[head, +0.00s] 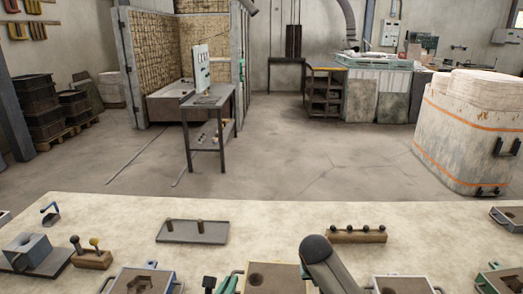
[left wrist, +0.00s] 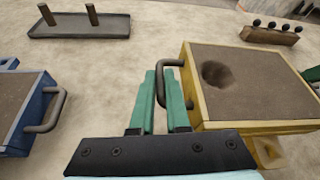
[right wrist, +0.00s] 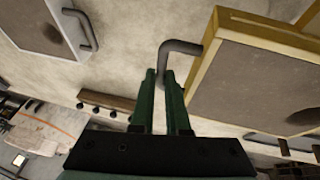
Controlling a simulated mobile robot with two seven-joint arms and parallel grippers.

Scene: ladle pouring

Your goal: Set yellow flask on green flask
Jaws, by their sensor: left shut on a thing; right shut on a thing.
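The yellow flask (head: 272,279) is a square box with a brown sand face and a round hollow, at the bottom middle of the head view. It also shows in the left wrist view (left wrist: 250,85) and the right wrist view (right wrist: 265,75). My left gripper (left wrist: 161,82) is shut on its bent grey handle at one side. My right gripper (right wrist: 163,80) is shut on the handle at the opposite side. I cannot tell whether the flask is clear of the table. A flask with green trim (head: 503,281) is partly cut off at the bottom right of the head view.
A blue flask (head: 141,281) stands left of the yellow one. Another flask (head: 402,286) stands to its right. A tray with two pegs (head: 192,231) and a wooden block with several dark knobs (head: 356,237) lie farther back. Bare tabletop (head: 272,222) lies between them.

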